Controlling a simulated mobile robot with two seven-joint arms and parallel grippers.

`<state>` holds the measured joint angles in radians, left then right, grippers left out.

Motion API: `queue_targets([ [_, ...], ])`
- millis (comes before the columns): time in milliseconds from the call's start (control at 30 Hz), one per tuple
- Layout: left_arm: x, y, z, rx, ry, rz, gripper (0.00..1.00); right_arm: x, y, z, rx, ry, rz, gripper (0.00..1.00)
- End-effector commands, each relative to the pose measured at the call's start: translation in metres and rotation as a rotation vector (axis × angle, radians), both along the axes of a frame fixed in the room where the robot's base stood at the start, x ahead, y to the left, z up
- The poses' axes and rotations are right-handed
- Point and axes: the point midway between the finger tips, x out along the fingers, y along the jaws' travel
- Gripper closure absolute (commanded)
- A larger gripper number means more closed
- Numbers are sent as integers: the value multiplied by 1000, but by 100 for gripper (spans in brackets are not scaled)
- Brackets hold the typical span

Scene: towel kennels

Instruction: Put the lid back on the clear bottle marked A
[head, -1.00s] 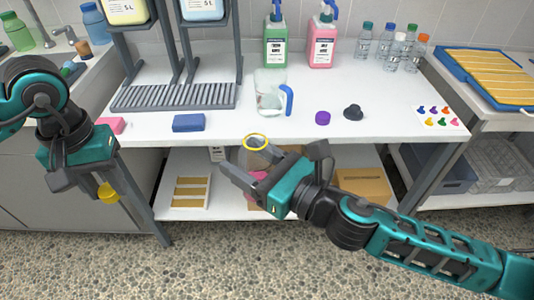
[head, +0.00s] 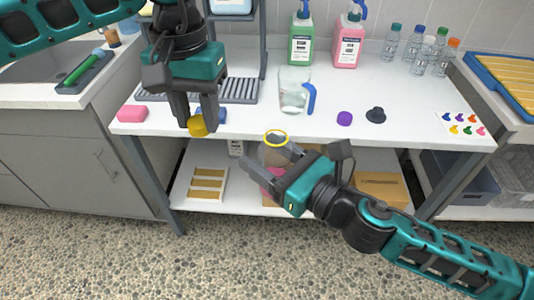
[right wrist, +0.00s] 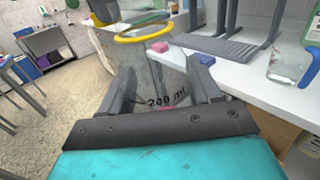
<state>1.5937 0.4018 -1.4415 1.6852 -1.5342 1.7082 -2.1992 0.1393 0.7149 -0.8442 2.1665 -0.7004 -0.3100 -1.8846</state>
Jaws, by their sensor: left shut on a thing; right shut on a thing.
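A clear bottle with a yellow ring at its open mouth (head: 277,137) is held by my right gripper (head: 264,154) in front of the table edge. Its clear wall, with "200 ml" printed on it, shows in the right wrist view (right wrist: 172,78) between the fingers. It looks roughly upright. I cannot make out a letter A. My left gripper (head: 198,121) points down and is shut on a yellow lid (head: 198,128). The lid is left of the bottle's mouth and apart from it, slightly higher in the head view.
On the white table are a clear jug (head: 292,92) with a blue handle, a blue sponge (head: 218,116), a pink sponge (head: 132,113), a purple cap (head: 344,118) and a black cap (head: 376,115). Pump bottles and several small bottles stand behind. The table's front middle is clear.

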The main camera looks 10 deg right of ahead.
Motion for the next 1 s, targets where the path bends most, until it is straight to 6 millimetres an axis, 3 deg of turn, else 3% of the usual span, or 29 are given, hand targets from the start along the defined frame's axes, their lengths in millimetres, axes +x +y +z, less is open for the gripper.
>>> queue_targets([
  [33, -2, -18, 14, 1, -8, -44, 90, 0, 0, 0, 1, -1, 0, 92],
  [200, -16, -66, 50, 3, -6, -169, 90, 0, 0, 0, 1, -1, 0, 92],
  [400, -33, -103, 75, 1, -2, -261, 90, 0, 0, 0, 1, -1, 0, 92],
  [600, -40, -114, 83, 1, 1, -290, 90, 0, 0, 0, 1, -1, 0, 92],
  [1000, -40, -114, 81, -1, 2, -290, 90, 0, 0, 1, 1, -1, 0, 92],
])
